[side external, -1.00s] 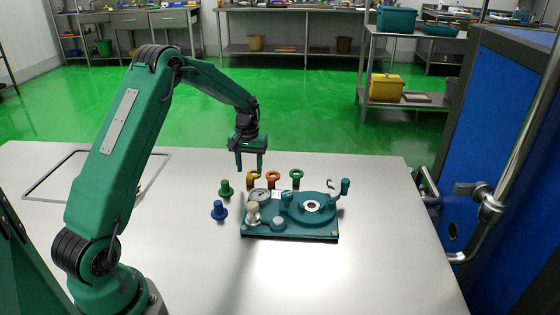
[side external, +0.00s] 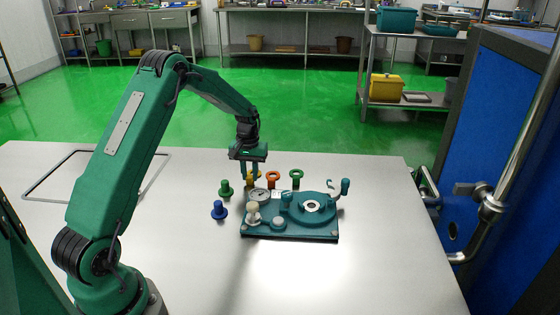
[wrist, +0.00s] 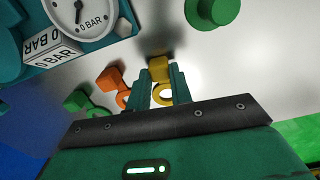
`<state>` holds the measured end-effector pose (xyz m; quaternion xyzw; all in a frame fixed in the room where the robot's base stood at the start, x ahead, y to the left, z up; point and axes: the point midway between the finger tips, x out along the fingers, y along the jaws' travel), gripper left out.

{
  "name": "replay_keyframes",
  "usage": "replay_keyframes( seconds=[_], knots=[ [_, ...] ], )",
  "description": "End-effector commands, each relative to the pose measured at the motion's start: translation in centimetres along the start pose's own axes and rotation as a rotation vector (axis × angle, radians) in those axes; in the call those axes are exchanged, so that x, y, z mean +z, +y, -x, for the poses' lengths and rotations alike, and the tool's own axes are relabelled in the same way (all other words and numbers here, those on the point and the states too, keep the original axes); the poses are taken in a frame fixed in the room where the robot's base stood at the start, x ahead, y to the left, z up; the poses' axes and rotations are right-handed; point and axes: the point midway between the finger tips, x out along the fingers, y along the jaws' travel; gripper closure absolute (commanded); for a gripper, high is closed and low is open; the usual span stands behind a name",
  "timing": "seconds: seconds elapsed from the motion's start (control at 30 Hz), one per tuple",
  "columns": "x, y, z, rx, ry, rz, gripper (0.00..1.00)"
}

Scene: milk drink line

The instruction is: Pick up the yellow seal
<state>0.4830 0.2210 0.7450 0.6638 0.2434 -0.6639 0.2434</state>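The yellow seal is a ring joined to a small block. In the wrist view its block (wrist: 160,66) and ring lie between the two green fingers of my gripper (wrist: 160,76). The fingers are apart, with bright gaps beside the seal, so my gripper is open. In the side external view my gripper (side external: 251,178) points down at the seal, behind the teal machine, and its fingers hide much of the seal. I cannot tell the exact fingertip height.
An orange seal (side external: 273,177) stands close to the right of my gripper, then a green seal (side external: 297,175). A green plug (side external: 226,189) and a blue plug (side external: 218,210) stand to the left. The teal machine (side external: 318,233) with a gauge is in front. The table's right side is clear.

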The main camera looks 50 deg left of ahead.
Motion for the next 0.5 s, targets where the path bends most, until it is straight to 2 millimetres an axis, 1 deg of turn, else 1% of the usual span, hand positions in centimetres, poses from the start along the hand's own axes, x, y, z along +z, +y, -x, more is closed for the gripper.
replay_keyframes(
  seconds=[0.03, 0.07, 0.5],
  knots=[
    [-0.01, 0.0, 0.01, 0.0, 0.0, 0.0, 0.96],
    [-0.01, 0.0, 0.01, 0.0, 0.0, 0.0, 1.0],
    [-0.03, 0.01, 0.27, 0.0, 0.001, 0.0, 1.0]
  ],
)
